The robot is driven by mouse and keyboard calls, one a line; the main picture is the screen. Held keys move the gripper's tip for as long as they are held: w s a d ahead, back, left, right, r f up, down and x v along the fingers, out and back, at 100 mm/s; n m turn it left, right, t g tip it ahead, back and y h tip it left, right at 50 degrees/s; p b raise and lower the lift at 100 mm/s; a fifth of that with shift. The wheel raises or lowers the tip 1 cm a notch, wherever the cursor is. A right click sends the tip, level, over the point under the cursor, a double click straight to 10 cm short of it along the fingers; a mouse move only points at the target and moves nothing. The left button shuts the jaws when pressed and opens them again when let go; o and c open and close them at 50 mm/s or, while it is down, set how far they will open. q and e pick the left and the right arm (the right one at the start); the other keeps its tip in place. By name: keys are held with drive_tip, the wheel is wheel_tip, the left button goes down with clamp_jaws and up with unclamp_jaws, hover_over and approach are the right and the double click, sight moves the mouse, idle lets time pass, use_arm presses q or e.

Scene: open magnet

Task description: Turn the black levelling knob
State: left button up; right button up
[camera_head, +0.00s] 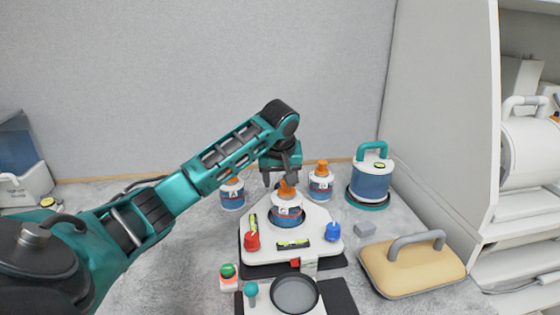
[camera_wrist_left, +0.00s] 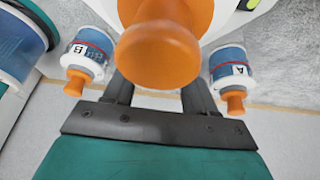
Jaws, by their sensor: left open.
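A white levelling plate (camera_head: 318,222) carries a red knob (camera_head: 252,242) at its left corner and a blue knob (camera_head: 333,232) at its right corner. I cannot make out a black knob; the plate's far corner is hidden behind my arm and the jar. A jar with an orange cap (camera_head: 287,190) stands on the plate. My left gripper (camera_head: 281,180) is open and points down at the plate's far side, close to this cap. In the left wrist view, the cap (camera_wrist_left: 160,48) lies in front of the open fingers (camera_wrist_left: 158,92), apparently not held. My right gripper is out of view.
Orange-capped jars A (camera_head: 232,194) and B (camera_head: 320,185) flank the gripper. A round dish (camera_head: 295,296) and green button (camera_head: 228,271) are in front.

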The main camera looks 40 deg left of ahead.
use_arm(q)
drive_tip(key=v, duration=1)
